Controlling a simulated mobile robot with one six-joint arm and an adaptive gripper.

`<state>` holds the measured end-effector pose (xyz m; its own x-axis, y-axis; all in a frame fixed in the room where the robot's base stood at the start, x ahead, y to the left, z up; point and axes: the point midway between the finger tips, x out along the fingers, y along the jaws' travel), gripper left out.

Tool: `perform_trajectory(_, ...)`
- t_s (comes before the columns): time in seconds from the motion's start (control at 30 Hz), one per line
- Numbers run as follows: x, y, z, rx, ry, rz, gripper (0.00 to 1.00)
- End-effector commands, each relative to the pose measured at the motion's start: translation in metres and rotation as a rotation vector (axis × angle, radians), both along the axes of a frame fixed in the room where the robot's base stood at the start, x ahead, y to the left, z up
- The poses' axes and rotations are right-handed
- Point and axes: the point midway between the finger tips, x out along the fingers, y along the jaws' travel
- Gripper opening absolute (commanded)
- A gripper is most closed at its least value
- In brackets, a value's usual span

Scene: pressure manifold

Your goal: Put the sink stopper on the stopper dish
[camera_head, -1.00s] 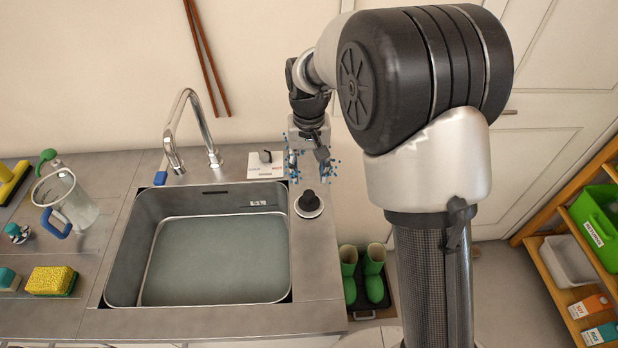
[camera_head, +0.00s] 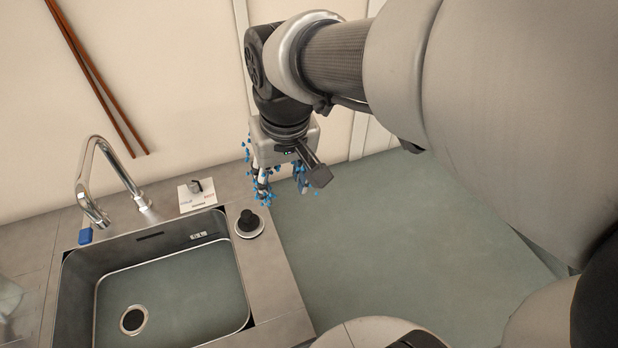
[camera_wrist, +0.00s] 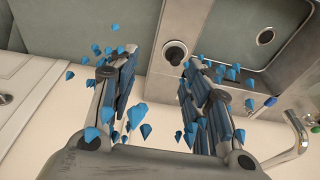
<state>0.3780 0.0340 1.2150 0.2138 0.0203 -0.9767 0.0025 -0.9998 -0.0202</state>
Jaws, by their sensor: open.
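The black sink stopper (camera_head: 248,220) stands upright, knob up, on the counter strip right of the sink. A pale round rim, which looks like the stopper dish (camera_head: 258,233), shows around its foot. In the wrist view the stopper (camera_wrist: 174,56) is beyond the fingertips, between them and nearer the right finger. My gripper (camera_head: 283,190) is open and empty, above and behind the stopper, a little to its right. Its two fingers (camera_wrist: 160,62) are spread apart in the wrist view. Small blue pointed shapes surround them.
The steel sink (camera_head: 175,290) lies left of the stopper, with an open round drain (camera_head: 133,320). A tap (camera_head: 105,180) and a small white plate with a knob (camera_head: 197,195) stand behind it. A grey-green surface (camera_head: 400,240) spreads right of the counter.

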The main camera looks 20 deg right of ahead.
Motion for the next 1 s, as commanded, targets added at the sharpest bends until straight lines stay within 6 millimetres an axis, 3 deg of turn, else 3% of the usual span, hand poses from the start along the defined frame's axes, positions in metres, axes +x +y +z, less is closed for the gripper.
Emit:
perform_trajectory(0.03, -0.019, -0.006, 0.007, 0.0, -0.028, -0.004, 0.44)
perform_trajectory(0.2, -0.075, -0.022, 0.014, -0.006, -0.104, -0.006, 0.44)
perform_trajectory(0.4, -0.122, -0.032, 0.005, -0.016, -0.169, -0.007, 0.44)
perform_trajectory(0.6, -0.138, -0.035, -0.001, -0.021, -0.192, -0.008, 0.44)
perform_trajectory(1.0, -0.138, -0.035, -0.001, -0.021, -0.192, -0.007, 0.44)
